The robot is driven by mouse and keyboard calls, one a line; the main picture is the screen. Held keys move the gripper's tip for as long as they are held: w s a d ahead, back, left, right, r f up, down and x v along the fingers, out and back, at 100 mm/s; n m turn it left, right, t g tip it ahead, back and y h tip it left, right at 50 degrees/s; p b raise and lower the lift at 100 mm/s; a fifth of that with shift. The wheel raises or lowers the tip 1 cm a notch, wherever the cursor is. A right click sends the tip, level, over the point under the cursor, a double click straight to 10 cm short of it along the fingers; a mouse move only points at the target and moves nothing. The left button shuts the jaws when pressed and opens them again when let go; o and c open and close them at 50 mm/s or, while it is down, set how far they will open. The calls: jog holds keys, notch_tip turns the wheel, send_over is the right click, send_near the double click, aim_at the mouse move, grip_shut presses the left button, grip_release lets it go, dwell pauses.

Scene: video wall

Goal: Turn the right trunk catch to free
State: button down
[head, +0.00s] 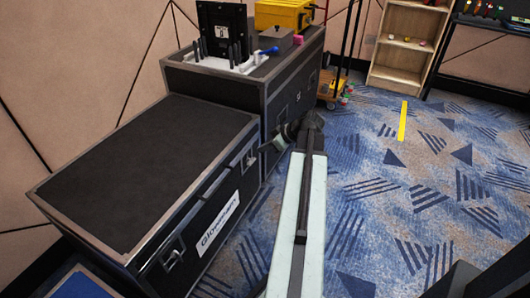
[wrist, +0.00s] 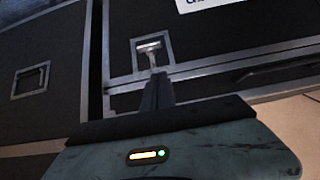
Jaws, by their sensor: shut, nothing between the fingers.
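The low black trunk (head: 140,165) has silver edges and a white label, and stands at the left in the head view. Its right catch (head: 249,159) is a small metal fitting on the front face, near the right end. In the wrist view the right catch (wrist: 149,45) is a pale bar in a recessed frame. My gripper (head: 264,148) is beside this catch with its narrow fingers pointing at it. In the wrist view my gripper (wrist: 155,80) is shut and empty, its tips just below the bar. I cannot tell whether they touch it.
The left catch (head: 172,259) is at the trunk's near end. A taller black case (head: 285,80) stands behind, carrying a yellow box (head: 284,14) and other items. A wooden shelf (head: 405,55) is at the back. The patterned carpet (head: 420,190) at the right is clear.

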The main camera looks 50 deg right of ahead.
jog(key=b, duration=0.4)
send_over(249, 163)
jog(key=s, duration=0.3)
notch_tip(249, 163, down, 5)
jog(key=f+b, duration=0.3)
jog(key=shift+d+f, duration=0.3)
jog(key=shift+f, duration=0.1)
jog(key=shift+w+d, duration=0.1)
